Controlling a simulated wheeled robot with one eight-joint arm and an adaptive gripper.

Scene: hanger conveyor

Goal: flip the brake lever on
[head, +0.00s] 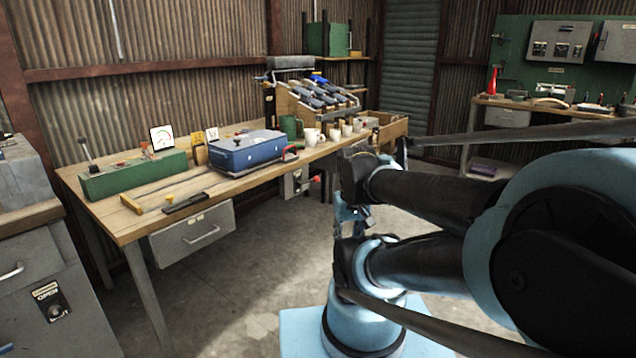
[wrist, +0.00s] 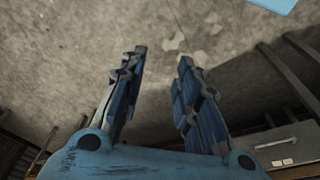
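My gripper (wrist: 161,62) shows in the wrist view with its two blue fingers apart. Nothing is between them, and bare concrete floor lies behind. In the head view my arm fills the right side, and I cannot clearly make out the fingers there. A small grey box with a red-knobbed lever (head: 315,179) is at the table's front edge, left of my arm. A dark lever (head: 85,149) stands up from the left end of a green box on the table. No readable label shows which one is the brake lever. My gripper touches neither.
The wooden workbench (head: 125,221) carries a blue case (head: 246,156), a green box (head: 134,178), white mugs (head: 311,137) and a rack of dark items (head: 318,95). A grey cabinet (head: 50,290) stands at left. A second bench (head: 490,101) stands at back right. Open floor (head: 235,285) lies before the workbench.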

